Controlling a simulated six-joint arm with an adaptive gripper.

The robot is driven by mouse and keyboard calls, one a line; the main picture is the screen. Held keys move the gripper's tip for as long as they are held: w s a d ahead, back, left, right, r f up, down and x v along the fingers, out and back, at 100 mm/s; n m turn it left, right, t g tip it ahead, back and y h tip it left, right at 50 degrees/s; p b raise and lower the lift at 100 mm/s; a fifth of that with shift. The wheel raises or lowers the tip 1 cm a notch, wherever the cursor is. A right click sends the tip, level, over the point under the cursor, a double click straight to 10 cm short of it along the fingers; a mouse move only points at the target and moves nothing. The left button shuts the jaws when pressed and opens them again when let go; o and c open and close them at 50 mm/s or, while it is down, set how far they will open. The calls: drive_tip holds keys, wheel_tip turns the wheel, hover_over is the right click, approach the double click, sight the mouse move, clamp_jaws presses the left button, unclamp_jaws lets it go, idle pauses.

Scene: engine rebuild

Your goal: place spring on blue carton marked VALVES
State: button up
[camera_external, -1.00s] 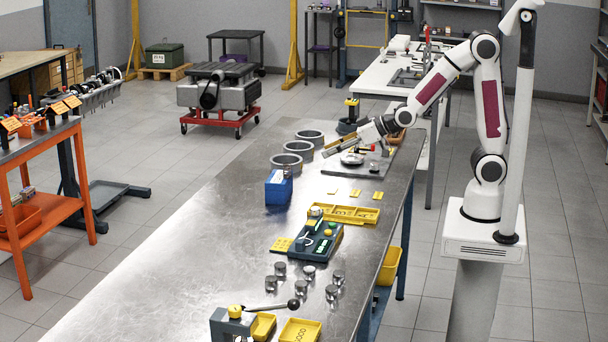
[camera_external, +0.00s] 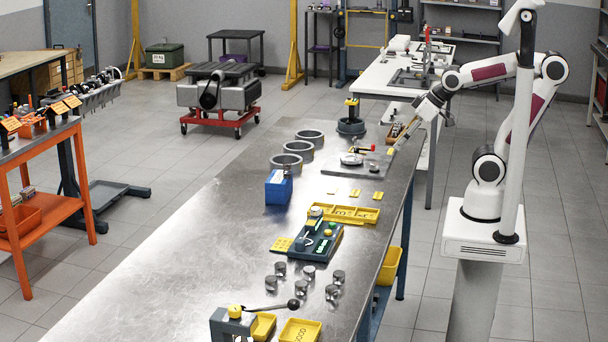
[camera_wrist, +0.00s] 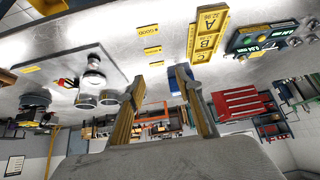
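The blue carton (camera_external: 279,188) stands on the metal bench beside the row of steel rings. A blue patch that looks like the carton (camera_wrist: 174,85) shows beyond the fingers in the wrist view; its marking is not readable. I cannot clearly make out a spring in either view. My gripper (camera_external: 394,149) is over the far right edge of the bench, right of the grey plate (camera_external: 336,168), pointing down and left. In the wrist view my gripper (camera_wrist: 159,80) has its fingers apart with nothing between them, so it is open.
Yellow labelled trays (camera_external: 350,214) and a dark gauge board (camera_external: 315,243) lie nearer. Several metal cylinders (camera_external: 309,272) stand at the front. The bench's left side is clear.

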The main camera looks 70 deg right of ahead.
drive_tip(key=s+d+g, duration=0.1)
drive_tip(key=s, duration=0.6)
drive_tip(key=shift+s+d, duration=0.2)
drive_tip(key=shift+o, duration=0.6)
drive_tip(key=shift+f, duration=0.1)
idle(1.1)
drive_tip(key=w+a+f+t, duration=0.1)
drive_tip(key=w+a+t, duration=0.1)
drive_tip(key=w, duration=0.8)
drive_tip(key=w+a+t, duration=0.1)
drive_tip(key=w+t, duration=0.1)
drive_tip(key=w, duration=0.9)
drive_tip(key=t+y, duration=0.1)
drive_tip(key=t, duration=0.4)
approach(287, 171)
drive_tip(key=d+r, duration=0.2)
drive_tip(key=d, duration=0.1)
drive_tip(key=shift+w+a+f+n+t+y, duration=0.15)
drive_tip(key=shift+w+a+f+t, duration=0.2)
drive_tip(key=shift+f+t, duration=0.15)
drive_tip(key=shift+w+a+f+n+t+y, duration=0.1)
drive_tip(key=shift+w+a+f+n+t, duration=0.1)
drive_tip(key=shift+w+a+f+t, duration=0.3)
drive_tip(key=shift+w+a+f+n+t+y, duration=0.2)
drive_tip(key=shift+f+t, duration=0.2)
drive_tip(key=shift+f, duration=0.25)
